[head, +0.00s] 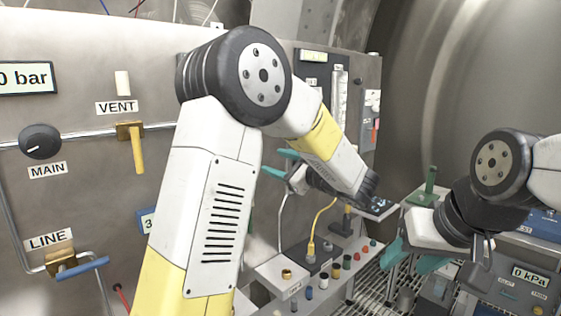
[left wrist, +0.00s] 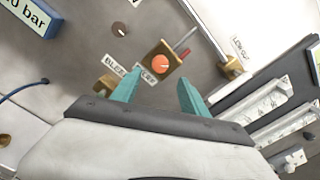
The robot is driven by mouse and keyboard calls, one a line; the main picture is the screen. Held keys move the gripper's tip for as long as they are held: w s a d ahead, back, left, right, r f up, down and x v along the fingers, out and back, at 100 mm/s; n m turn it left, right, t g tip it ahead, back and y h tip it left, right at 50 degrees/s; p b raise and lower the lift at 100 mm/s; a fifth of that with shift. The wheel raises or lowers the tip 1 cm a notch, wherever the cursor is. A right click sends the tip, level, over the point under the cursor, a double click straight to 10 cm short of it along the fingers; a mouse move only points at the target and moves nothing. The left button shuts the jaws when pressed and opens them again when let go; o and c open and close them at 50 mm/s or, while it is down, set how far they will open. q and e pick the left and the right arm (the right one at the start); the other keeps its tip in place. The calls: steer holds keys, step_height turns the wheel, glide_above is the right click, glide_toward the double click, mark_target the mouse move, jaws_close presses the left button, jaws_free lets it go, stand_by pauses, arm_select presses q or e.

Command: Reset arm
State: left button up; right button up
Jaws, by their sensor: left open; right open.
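My left gripper (head: 278,162) is partly hidden behind my left forearm in the head view. Its teal fingers are spread and point left toward the steel panel (head: 75,105). In the left wrist view my left gripper (left wrist: 158,80) is open, with nothing between its fingers. A brass valve block with an orange knob (left wrist: 160,64) lies beyond the fingertips on the panel.
The panel carries a MAIN knob (head: 40,141), a yellow VENT lever (head: 138,152) and a blue LINE lever (head: 82,268). A bench with connectors (head: 322,275) and a yellow cable (head: 314,225) lies below. A green-handled item (head: 428,185) stands near my right gripper. Clear flow tubes (left wrist: 262,100) stand right.

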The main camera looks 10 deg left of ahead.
arm_select(q)
steer(key=s+a+f+n+g+h, duration=0.35)
steer(key=s+a, duration=0.25)
steer(key=s, duration=0.3)
steer(key=s+a+f+n+g+h, duration=0.3)
steer(key=s+a+f+n+g, duration=0.15)
steer(key=s, duration=0.35)
steer(key=s+d+n+t+h, duration=0.3)
steer(key=s+d+n+h, duration=0.6)
steer(key=s+n+h, duration=0.1)
steer(key=shift+s+r, duration=0.25)
steer(key=shift+s, duration=0.4)
steer(key=shift+a, duration=0.1)
stand_by(1.5)
